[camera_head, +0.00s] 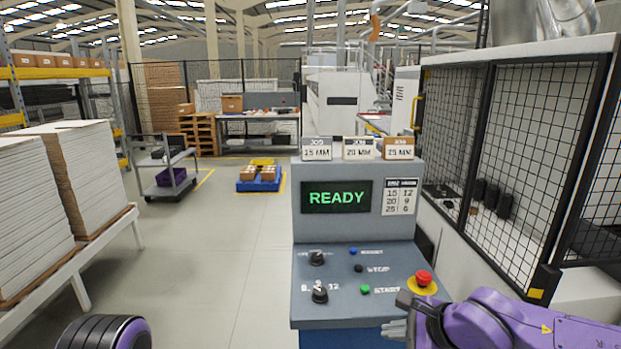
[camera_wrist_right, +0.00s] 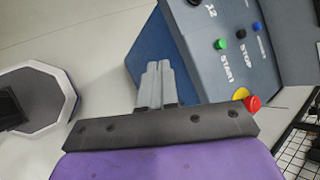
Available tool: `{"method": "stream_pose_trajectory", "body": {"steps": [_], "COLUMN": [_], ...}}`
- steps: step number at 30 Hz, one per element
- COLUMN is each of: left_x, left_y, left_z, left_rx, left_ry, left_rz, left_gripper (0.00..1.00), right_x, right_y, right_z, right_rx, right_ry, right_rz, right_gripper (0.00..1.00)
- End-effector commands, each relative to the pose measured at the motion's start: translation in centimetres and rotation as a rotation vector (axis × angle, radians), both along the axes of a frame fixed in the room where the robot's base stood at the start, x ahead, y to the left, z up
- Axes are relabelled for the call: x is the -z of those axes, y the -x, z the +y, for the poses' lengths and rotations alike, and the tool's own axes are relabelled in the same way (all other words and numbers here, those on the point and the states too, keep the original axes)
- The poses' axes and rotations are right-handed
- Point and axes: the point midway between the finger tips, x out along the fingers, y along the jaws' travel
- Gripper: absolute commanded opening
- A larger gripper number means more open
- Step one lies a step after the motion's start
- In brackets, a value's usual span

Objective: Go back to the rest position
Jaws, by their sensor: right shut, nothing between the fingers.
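My right gripper (camera_head: 398,328) is at the lower front edge of the grey control console (camera_head: 312,262), at the right of the head view. In the right wrist view its fingers (camera_wrist_right: 157,84) are together, with nothing between them. They point toward the console's side and its blue base, below the buttons. The console screen (camera_head: 336,197) reads READY. The panel has a green START button (camera_head: 365,290), a black STOP button (camera_head: 359,268), a blue button (camera_head: 353,251), two black knobs (camera_head: 320,293) and a red emergency button (camera_head: 424,278). My left gripper is not in view.
A mesh-fenced machine (camera_head: 515,160) stands close on the right. Stacked white panels (camera_head: 100,175) rest on a rack at the left. A cart (camera_head: 165,172) and a blue pallet (camera_head: 260,185) stand farther back. The floor (camera_head: 220,250) left of the console is clear.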

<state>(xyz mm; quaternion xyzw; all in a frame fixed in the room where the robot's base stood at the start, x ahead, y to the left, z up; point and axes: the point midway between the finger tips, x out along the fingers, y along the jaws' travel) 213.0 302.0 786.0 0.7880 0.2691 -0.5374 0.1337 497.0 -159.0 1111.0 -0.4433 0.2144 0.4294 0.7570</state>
Motion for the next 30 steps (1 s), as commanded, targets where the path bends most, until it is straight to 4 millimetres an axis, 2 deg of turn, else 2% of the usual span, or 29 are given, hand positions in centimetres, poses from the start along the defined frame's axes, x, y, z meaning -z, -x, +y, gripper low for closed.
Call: {"method": "stream_pose_trajectory", "body": {"steps": [5,8,11,17,20,23,24,25,27,30], "left_x": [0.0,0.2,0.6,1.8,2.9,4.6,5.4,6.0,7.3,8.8], "left_y": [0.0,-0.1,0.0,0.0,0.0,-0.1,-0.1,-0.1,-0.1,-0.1], "left_z": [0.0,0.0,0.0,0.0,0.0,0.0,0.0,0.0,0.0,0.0], "left_rx": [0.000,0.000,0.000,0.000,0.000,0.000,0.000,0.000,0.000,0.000], "left_ry": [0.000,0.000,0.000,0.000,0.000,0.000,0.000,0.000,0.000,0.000], "left_rz": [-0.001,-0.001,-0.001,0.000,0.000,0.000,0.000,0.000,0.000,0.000], "left_gripper": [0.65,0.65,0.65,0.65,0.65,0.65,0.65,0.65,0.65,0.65], "right_x": [2.0,4.6,7.8,16.4,22.3,29.3,32.0,33.8,37.3,40.4], "right_y": [0.1,0.6,1.5,4.8,8.0,12.8,15.2,16.9,20.8,25.1], "right_z": [-1.0,-1.3,-1.4,-2.0,-2.9,-4.8,-5.9,-6.9,-9.2,-12.4], "right_rx": [0.058,0.072,0.072,0.023,-0.047,-0.183,-0.259,-0.323,-0.489,-0.718], "right_ry": [0.064,0.133,0.216,0.429,0.576,0.758,0.832,0.887,0.998,1.114], "right_rz": [0.013,0.029,0.048,0.086,0.102,0.109,0.108,0.107,0.104,0.118], "right_gripper": [0.00,0.00,0.00,0.00,0.00,0.00,0.00,0.00,0.00,0.00]}}
